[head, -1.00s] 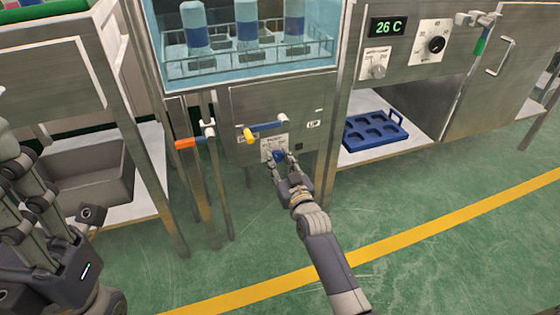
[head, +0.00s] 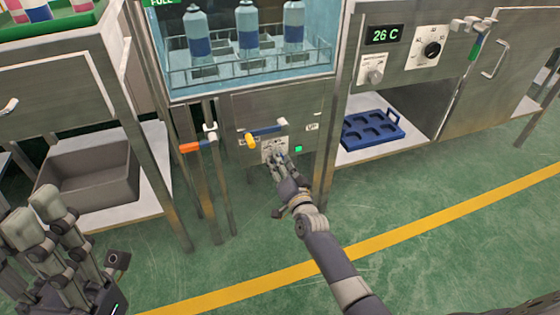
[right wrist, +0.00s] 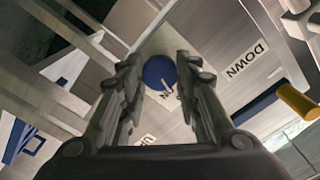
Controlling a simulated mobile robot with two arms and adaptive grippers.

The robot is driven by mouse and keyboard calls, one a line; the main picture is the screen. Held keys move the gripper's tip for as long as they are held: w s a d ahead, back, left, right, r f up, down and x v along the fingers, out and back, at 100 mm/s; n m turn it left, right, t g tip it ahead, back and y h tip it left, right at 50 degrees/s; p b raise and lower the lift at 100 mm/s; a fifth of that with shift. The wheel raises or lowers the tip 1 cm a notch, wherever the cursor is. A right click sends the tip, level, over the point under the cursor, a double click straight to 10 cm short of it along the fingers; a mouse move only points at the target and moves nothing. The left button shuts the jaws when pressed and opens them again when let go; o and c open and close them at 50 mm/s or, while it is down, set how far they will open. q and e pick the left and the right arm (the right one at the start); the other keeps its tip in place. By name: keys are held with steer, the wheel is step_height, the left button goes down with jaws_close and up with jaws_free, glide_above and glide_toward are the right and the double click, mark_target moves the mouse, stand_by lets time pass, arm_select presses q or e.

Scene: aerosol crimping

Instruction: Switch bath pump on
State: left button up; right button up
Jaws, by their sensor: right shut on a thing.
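The pump switch is a round blue knob (right wrist: 160,72) with a pale pointer line, on a light label plate (head: 274,148) low on the steel front of the bath. My right gripper (head: 278,160) reaches up to it from below, with its fingers shut on the knob from both sides. In the head view the fingers mostly hide the knob. A small square lamp (head: 298,149) right of the plate glows green. The water bath (head: 250,75) above holds several blue-banded cans in a wire rack. My left gripper (head: 36,212) hangs at the lower left, empty, its fingers apart.
A blue-and-yellow lever (head: 265,133) sits just above the knob, near an orange-tipped handle (head: 196,146) at left. A blue tray (head: 372,130) lies on the right shelf. A grey bin (head: 90,180) stands on the left shelf. The green floor in front is clear.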

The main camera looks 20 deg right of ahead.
steer(key=shift+m, duration=1.1)
steer(key=o, duration=1.1)
steer(key=s, duration=1.2)
steer(key=shift+d, duration=0.25)
